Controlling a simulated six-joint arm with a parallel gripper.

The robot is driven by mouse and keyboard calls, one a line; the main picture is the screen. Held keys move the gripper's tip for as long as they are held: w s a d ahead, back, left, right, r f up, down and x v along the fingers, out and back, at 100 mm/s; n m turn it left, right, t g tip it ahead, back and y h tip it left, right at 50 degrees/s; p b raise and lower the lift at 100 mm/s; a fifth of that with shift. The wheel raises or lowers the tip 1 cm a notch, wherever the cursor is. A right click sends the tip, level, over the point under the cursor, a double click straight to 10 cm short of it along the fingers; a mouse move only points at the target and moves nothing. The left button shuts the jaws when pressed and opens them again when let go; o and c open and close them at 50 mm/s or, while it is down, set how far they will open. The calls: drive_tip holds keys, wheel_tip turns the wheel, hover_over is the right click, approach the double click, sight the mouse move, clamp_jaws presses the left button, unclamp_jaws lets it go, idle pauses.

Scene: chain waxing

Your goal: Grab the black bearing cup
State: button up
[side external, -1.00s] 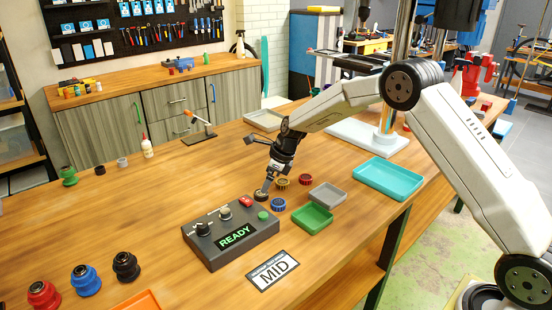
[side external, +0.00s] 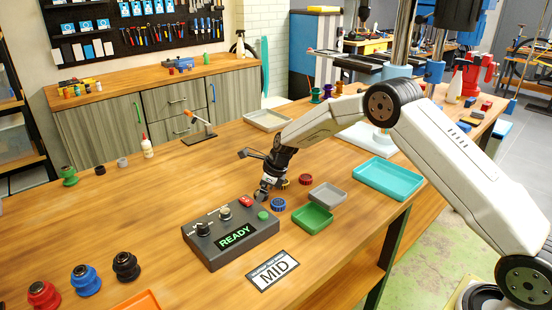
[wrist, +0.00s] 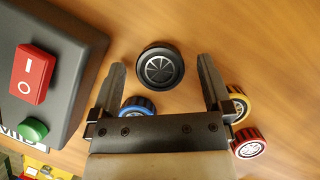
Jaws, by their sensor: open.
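The black bearing cup (wrist: 160,68) is a round, dark disc with a spoked face. In the wrist view it lies on the wooden table between and slightly beyond the tips of my gripper (wrist: 161,62). The jaws are open, one finger to each side, with visible gaps to the cup. In the side view my gripper (side external: 262,194) is low over the table behind the control box and mostly hides the cup.
A blue cup (side external: 278,204), a yellow cup (wrist: 238,103) and a red cup (side external: 305,179) stand close by. The control box (side external: 225,250) reading READY is just beside my gripper. Green (side external: 313,218), grey (side external: 328,194) and teal (side external: 388,177) trays lie to the right.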

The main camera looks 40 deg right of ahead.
drive_tip(key=c, duration=1.3)
drive_tip(key=shift+r, duration=0.1)
drive_tip(key=shift+r, duration=0.75)
drive_tip(key=s+r, duration=1.1)
drive_tip(key=s, duration=0.3)
drive_tip(key=shift+r, duration=0.15)
drive_tip(key=shift+a, duration=0.1)
